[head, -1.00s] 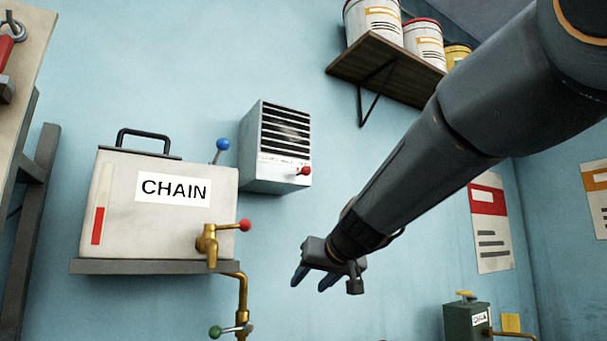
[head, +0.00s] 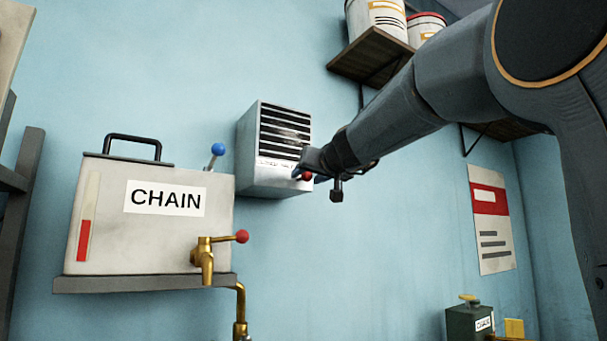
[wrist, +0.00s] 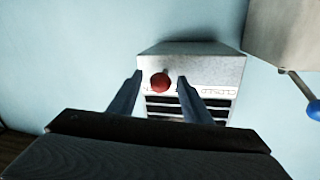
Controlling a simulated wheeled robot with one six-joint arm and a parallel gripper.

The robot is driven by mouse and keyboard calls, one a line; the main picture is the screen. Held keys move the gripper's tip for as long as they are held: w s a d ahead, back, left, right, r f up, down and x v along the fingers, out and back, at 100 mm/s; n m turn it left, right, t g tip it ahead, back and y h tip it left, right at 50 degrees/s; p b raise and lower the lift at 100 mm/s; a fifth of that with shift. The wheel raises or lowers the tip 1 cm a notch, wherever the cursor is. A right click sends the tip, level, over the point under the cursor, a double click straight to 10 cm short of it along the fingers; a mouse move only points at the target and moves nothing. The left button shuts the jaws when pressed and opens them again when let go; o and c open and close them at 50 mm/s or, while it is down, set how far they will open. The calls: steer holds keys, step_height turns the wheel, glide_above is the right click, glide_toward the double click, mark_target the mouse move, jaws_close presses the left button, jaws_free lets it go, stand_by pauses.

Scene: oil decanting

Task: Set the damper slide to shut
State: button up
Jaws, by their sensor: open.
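The damper is a pale metal box with dark slats (head: 284,135) on the blue wall, right of the CHAIN tank. Its slide has a red knob (head: 307,176) on the lower front edge. In the wrist view the red knob (wrist: 160,82) shows between my two fingers, nearer the left one. My gripper (head: 305,168) is at the box's lower right corner, open and empty. Its fingertips (wrist: 158,78) stand either side of the knob; I cannot tell whether they touch it.
The CHAIN tank (head: 110,230) stands on a shelf to the left, with a blue-knobbed lever (head: 217,150) and a red-knobbed brass tap (head: 207,255). A wooden shelf (head: 360,60) with tins is above my arm. A green can (head: 468,322) is lower right. The wall below the damper is clear.

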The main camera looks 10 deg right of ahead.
steer(key=shift+w+a, duration=0.1)
steer(key=shift+w, duration=0.5)
